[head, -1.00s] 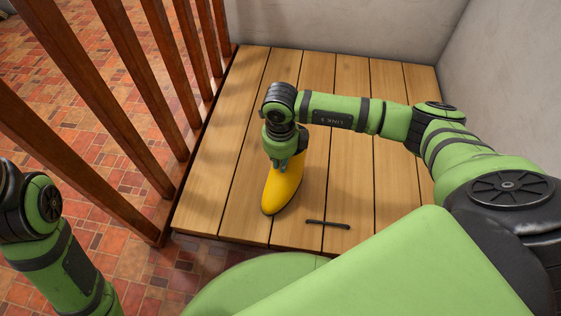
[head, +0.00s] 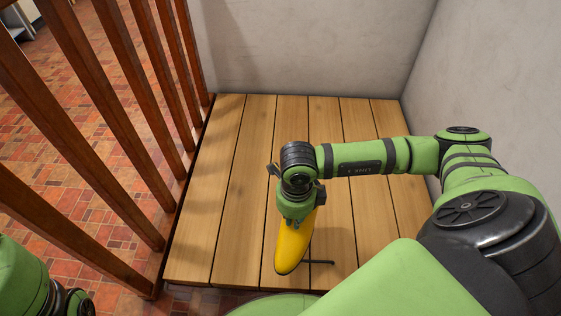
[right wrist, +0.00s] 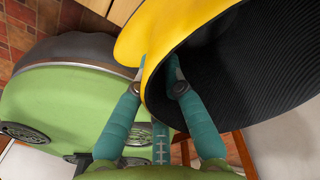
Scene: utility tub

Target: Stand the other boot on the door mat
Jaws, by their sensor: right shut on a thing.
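The yellow boot (head: 293,246) hangs from my right gripper (head: 298,212) in the head view, with its toe toward me and its dark sole edge showing. Whether the sole clears the planks is hard to tell. In the right wrist view my right gripper (right wrist: 158,72) is shut on the wall of the yellow boot (right wrist: 190,22). One finger is on the yellow outside and the other is inside the dark ribbed opening. No door mat and no second boot show in either view. Of my left arm only links show at the lower left; its gripper is out of view.
A wooden plank platform (head: 240,150) lies under the boot. A thin dark bar (head: 322,262) lies on it, partly hidden by the boot. Brown wooden balusters (head: 120,120) line the left side, with red tiled floor (head: 60,110) beyond. Pale walls (head: 300,45) close the back and right.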

